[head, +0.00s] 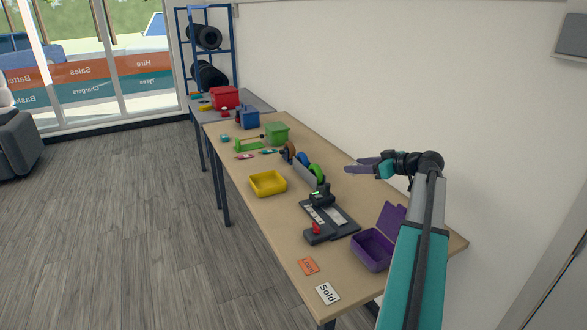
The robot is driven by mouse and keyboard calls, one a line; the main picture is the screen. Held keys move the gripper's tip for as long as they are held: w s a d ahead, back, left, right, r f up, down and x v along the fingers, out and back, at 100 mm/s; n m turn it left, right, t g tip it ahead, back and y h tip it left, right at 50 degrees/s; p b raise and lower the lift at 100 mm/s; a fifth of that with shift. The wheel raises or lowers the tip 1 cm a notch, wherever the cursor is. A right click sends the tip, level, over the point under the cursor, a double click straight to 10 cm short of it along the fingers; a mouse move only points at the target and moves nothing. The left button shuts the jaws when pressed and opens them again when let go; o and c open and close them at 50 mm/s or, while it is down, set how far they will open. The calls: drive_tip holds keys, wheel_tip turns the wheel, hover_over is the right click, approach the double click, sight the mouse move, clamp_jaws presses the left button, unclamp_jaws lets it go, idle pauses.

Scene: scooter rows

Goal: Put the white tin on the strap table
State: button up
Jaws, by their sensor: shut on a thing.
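My gripper (353,167) is held out to the left above the back edge of the wooden table (285,228), in front of the white wall. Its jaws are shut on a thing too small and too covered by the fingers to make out. I cannot pick out a white tin anywhere in the head view. A second, grey-topped table (262,104) stands beyond the far end of the wooden one. No label shows which one is the strap table.
A red box (224,97) is on the grey table. A blue tyre rack (206,50) stands behind.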

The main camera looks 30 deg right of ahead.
drive_tip(key=s+d, duration=0.5)
drive_tip(key=shift+s+d+r+n+y+b, duration=0.25)
drive_tip(key=shift+s+r+n+y+b, duration=0.05)
drive_tip(key=shift+r+n+y, duration=0.15)
drive_tip(key=p, duration=0.3)
hover_over(374, 217)
wheel_tip(374, 217, down, 14)
drive_tip(key=shift+f, duration=0.1)
idle(0.3)
drive_tip(key=shift+f+p, duration=0.6)
drive_tip(key=shift+f, duration=1.3)
drive_tip(key=shift+f, duration=0.15)
drive_tip(key=o, duration=1)
